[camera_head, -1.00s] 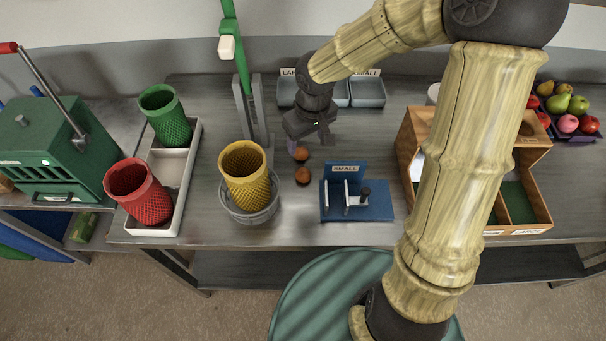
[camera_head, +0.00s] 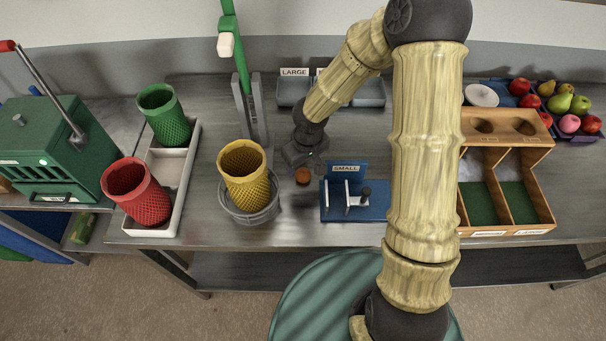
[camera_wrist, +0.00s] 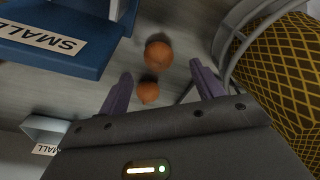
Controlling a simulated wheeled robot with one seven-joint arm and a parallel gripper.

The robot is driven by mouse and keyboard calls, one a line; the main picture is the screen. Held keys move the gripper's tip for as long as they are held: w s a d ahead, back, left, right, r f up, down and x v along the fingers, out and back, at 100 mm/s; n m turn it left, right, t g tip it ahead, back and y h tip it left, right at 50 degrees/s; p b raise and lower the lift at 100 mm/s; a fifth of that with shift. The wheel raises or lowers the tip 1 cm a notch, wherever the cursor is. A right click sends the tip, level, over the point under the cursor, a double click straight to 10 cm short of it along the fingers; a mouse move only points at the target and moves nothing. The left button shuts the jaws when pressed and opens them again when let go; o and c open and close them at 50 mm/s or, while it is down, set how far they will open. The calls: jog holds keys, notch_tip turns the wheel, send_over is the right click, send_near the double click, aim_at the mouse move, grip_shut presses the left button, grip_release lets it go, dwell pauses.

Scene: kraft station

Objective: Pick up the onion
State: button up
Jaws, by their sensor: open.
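Two round orange-brown onions lie on the metal table between the yellow basket and the blue stand. In the head view one onion (camera_head: 303,176) shows just in front of my gripper (camera_head: 304,160); the other is hidden by it. The wrist view shows both: one onion (camera_wrist: 148,91) is between my open fingers (camera_wrist: 161,76), closer to the left finger, and the other onion (camera_wrist: 158,54) lies just beyond the fingertips. My gripper is open and points down over them. I cannot tell whether a finger touches the onion.
A yellow mesh basket (camera_head: 243,165) in a grey holder (camera_head: 257,214) stands close to the left. A blue stand (camera_head: 375,210) marked SMALL is close on the right. A green-handled press (camera_head: 241,90) stands behind left. A wooden sorter (camera_head: 547,215) is at the right.

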aim_at(303, 171)
jog(key=f, duration=0.5)
jog(key=shift+w+f, duration=0.1)
jog(key=shift+w, duration=0.2)
dwell(0.4)
jog(key=c, duration=1.1)
